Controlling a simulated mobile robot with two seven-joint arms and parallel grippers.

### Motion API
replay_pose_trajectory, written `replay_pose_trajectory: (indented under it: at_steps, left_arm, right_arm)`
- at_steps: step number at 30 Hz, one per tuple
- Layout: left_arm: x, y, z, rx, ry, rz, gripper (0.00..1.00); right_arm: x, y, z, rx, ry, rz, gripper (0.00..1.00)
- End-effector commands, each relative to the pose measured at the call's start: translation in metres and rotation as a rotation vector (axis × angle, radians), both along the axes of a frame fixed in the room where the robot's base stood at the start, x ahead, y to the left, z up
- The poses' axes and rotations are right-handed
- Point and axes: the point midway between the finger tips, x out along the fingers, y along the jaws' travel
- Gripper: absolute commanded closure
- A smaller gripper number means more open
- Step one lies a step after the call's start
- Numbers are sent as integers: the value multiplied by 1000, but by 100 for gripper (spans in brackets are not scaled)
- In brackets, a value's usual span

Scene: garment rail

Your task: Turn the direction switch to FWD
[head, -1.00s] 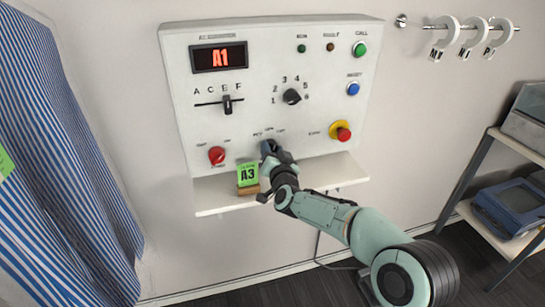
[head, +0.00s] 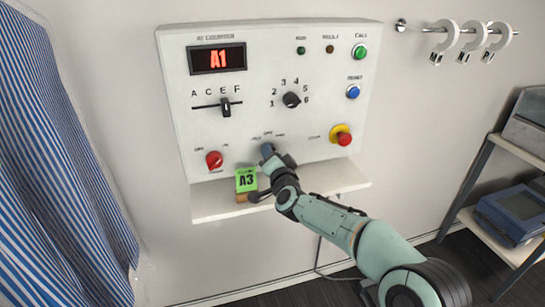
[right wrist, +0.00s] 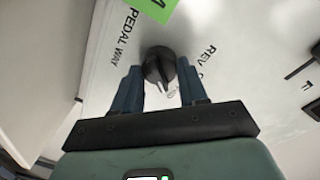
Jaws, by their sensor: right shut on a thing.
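The direction switch is a round black knob (right wrist: 158,64) on the panel, with a "REV" label beside it in the right wrist view. A pale mark shows at the knob's lower edge there; I cannot read which setting it points to. My right gripper (right wrist: 160,88) is shut on the knob, one finger on each side. In the head view my right gripper (head: 267,152) covers the switch at the panel's lower middle, below small labels too blurred to read surely. My left gripper is not in view.
The white control panel (head: 290,65) shows A1 on its display. A red knob (head: 214,160) is left of my gripper, a red-and-yellow stop button (head: 342,136) right. A striped garment (head: 60,150) hangs at left.

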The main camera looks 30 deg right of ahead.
Motion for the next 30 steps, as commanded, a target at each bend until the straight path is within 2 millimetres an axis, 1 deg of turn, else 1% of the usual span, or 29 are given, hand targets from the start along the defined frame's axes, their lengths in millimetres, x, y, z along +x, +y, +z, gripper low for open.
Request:
replay_pose_trajectory:
  at_steps: [4, 5, 6, 7, 16, 20, 23, 30]
  left_arm:
    - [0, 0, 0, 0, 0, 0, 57]
    - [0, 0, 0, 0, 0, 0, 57]
    - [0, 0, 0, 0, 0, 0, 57]
    - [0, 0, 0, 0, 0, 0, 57]
    - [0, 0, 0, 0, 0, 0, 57]
    - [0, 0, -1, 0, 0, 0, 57]
    - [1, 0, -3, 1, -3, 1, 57]
    - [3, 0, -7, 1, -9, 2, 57]
  right_arm:
    - [0, 0, 0, 3, 0, -1, 88]
    - [0, 0, 0, 3, 0, -1, 54]
    - [0, 0, 0, 3, 0, -1, 41]
    - [0, 0, 0, 2, 0, -1, 32]
    - [-1, 0, 0, 0, 0, 0, 32]
    - [-8, 2, 1, 0, -1, 0, 32]
    - [-21, 6, 2, -1, -1, 0, 32]
    - [-71, 22, 5, -1, -2, 1, 32]
